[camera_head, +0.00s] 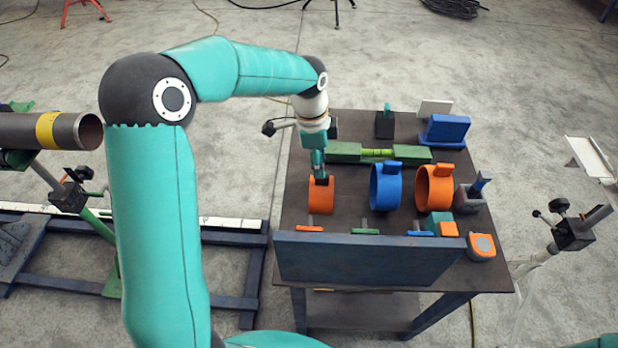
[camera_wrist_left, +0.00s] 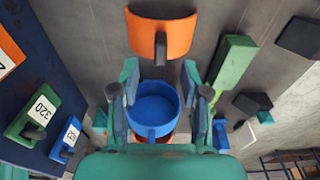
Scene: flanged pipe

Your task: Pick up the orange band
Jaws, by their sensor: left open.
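Two orange bands stand on the dark table: a left one (camera_head: 321,198) and a right one (camera_head: 434,190), with a blue band (camera_head: 386,188) between them. My left gripper (camera_head: 320,178) points down at the top of the left orange band. In the left wrist view, its open fingers (camera_wrist_left: 159,68) frame the dark tab of that orange band (camera_wrist_left: 160,22), which lies just beyond the fingertips. The blue band (camera_wrist_left: 153,103) shows between the fingers lower in that view, with the other orange band mostly hidden beneath it. My right gripper is out of view.
A blue board (camera_head: 370,260) stands along the table's front edge, with orange, green and blue labels behind it. A green block fixture (camera_head: 343,152) lies behind the bands. A blue block (camera_head: 444,130) and an orange-grey device (camera_head: 481,247) are at right.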

